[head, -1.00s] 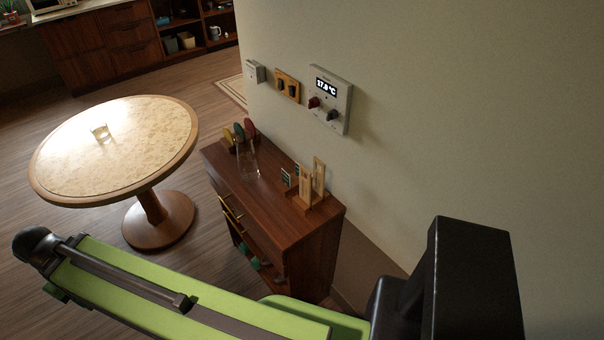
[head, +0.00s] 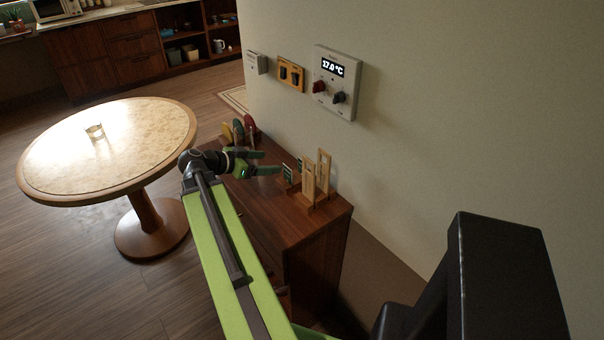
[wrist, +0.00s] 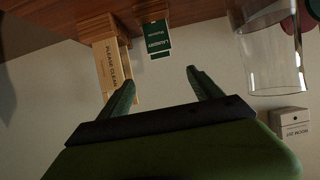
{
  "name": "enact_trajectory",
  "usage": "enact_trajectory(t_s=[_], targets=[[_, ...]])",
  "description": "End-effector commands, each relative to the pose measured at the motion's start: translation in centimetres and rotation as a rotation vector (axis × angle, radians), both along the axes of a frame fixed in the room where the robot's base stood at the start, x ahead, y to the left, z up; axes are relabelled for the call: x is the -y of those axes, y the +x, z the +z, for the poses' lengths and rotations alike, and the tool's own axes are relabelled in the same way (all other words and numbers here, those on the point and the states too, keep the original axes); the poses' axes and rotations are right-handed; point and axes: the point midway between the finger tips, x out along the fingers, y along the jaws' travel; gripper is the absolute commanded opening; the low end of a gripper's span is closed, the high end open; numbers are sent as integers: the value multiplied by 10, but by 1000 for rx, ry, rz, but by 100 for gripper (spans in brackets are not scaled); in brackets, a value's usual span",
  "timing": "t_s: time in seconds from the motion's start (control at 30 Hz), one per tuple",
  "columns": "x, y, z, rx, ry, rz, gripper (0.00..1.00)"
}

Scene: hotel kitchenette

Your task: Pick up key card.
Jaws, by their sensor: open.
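My gripper (head: 271,164) is open and empty above the dark wood cabinet (head: 300,222), left of a small card stand. In the wrist view my open fingers (wrist: 160,78) point toward the stand, with the picture upside down. A green card reading LAUNDRY (wrist: 158,40) shows beyond and between the fingertips; small dark green cards (head: 288,174) show in the head view. A tan tag reading PLEASE CLEAN (wrist: 113,66) stands beside it; tan tags (head: 309,182) also show in the head view. I cannot make out a card marked as a key card.
A clear glass (wrist: 268,62) stands close by on the cabinet. Colored rounded items (head: 240,130) sit at the cabinet's far end. A thermostat (head: 336,82), an orange switch plate (head: 290,74) and a white box (head: 257,63) are on the wall. A round table (head: 60,180) stands left.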

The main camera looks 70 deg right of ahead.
Motion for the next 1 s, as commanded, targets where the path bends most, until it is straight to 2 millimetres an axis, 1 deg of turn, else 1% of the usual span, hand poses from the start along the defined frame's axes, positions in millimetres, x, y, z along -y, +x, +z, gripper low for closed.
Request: enact_trajectory(t_s=[0.03, 0.2, 0.3, 0.43, 0.67, 0.77, 0.9, 1.0], targets=[[11, -7, -13, 0, 0, -4, 75], [43, -27, -31, 1, 1, -1, 75], [58, -36, -38, 0, 1, 0, 75], [68, -43, -42, -1, 2, 2, 75], [73, -46, -44, 0, 1, 3, 75], [84, -53, -50, 0, 2, 0, 75], [103, -65, -62, 0, 3, 1, 75], [110, -69, -63, 1, 2, 4, 75]])
